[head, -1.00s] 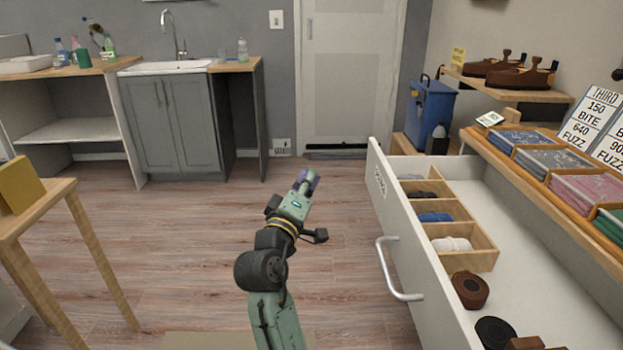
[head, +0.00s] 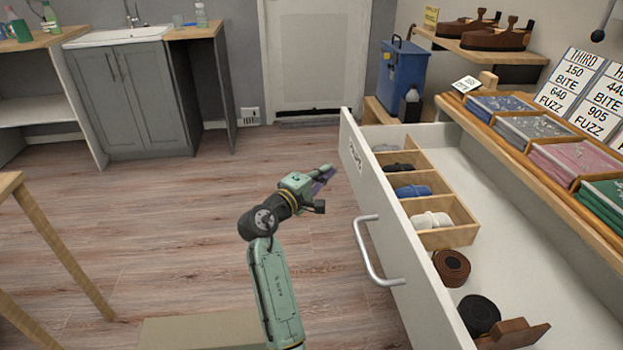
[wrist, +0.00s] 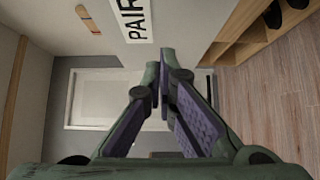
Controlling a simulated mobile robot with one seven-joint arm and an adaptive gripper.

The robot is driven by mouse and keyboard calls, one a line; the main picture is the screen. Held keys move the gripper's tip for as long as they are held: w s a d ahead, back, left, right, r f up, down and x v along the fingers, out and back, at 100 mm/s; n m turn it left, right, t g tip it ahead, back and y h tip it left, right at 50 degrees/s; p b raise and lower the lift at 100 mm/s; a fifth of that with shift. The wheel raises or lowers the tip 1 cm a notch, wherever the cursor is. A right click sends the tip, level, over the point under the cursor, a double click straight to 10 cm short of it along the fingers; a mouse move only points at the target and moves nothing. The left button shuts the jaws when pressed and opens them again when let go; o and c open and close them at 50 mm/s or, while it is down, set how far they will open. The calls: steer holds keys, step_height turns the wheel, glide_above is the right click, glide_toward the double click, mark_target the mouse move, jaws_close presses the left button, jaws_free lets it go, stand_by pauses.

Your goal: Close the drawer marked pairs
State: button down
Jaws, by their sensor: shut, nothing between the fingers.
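The drawer (head: 395,240) stands pulled far open at the right of the head view, with its white front facing my arm. A small label (head: 355,156) is on its far end; in the wrist view the label (wrist: 134,18) reads "PAIR", with the rest cut off. A silver bar handle (head: 370,255) is on the front. My gripper (head: 328,173) is shut and empty, just left of the drawer front near the label. In the wrist view the fingertips (wrist: 167,58) are together below the label. I cannot tell whether they touch the front.
The drawer holds a wooden divider (head: 447,237) with folded items, rolled belts (head: 452,267) and a brown wooden piece (head: 513,335). Folded cloths (head: 545,128) lie above it on the right. A blue bin (head: 401,78) stands behind. A wooden table (head: 60,245) is at left.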

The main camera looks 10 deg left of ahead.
steer(key=shift+w+d+p, duration=0.15)
steer(key=shift+w+d, duration=0.2)
steer(key=shift+d, duration=0.35)
steer(key=shift+w+d+p, duration=0.1)
steer(key=shift+w+d, duration=0.25)
steer(key=shift+d, duration=0.3)
steer(key=shift+w+d+p, duration=0.15)
steer(key=shift+w+d, duration=0.2)
steer(key=shift+d, duration=0.35)
steer(key=shift+d, duration=0.1)
steer(key=p, duration=0.6)
glide_above(445, 177)
steer(key=shift+s+d, duration=0.1)
